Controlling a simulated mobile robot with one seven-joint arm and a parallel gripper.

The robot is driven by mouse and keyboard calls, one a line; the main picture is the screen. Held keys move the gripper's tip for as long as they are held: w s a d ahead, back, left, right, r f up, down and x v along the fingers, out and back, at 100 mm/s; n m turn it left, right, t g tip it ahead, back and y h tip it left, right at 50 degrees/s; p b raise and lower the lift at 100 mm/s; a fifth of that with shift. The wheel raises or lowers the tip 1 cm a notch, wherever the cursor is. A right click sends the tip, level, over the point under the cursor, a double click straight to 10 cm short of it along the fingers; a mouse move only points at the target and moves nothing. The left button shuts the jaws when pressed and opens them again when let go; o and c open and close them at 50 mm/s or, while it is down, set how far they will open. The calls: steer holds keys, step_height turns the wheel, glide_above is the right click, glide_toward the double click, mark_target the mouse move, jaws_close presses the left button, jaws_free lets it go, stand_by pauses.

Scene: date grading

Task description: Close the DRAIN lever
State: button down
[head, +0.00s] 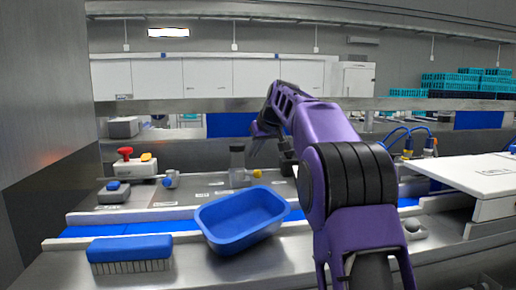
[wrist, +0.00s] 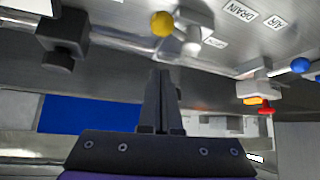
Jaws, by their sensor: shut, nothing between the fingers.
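The printed DRAIN label (wrist: 240,10) shows at the top of the wrist view, next to an AIR label (wrist: 275,22). A small metal valve with a yellow knob (wrist: 163,23) is left of the DRAIN label there. The yellow knob also shows in the head view (head: 257,174), on the steel panel behind the blue tub. Another valve with a blue knob (wrist: 300,65) is at the right. I cannot tell for sure which handle the DRAIN label marks. My gripper (wrist: 160,75) is shut and empty, its fingers together, apart from both knobs in the picture.
A blue tub (head: 240,237) and a blue brush (head: 130,250) lie at the front. A red mushroom button (head: 125,153) tops a box at the back left. A dark block (wrist: 62,38) stands near my gripper. A white panel (head: 475,175) is at right.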

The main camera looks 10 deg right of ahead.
steer(key=x, duration=0.5)
steer(key=shift+w+f, duration=0.1)
steer(key=shift+f, duration=0.05)
steer(key=shift+d+f, duration=0.1)
steer(key=shift+f, duration=0.1)
steer(key=shift+s+d+f+b, duration=0.1)
steer(key=shift+s+d+b, duration=0.2)
steer(key=shift+s, duration=0.6)
steer(key=shift+s+d+f+b, duration=0.1)
steer(key=shift+s+d+b, duration=0.15)
steer(key=shift+s, duration=0.7)
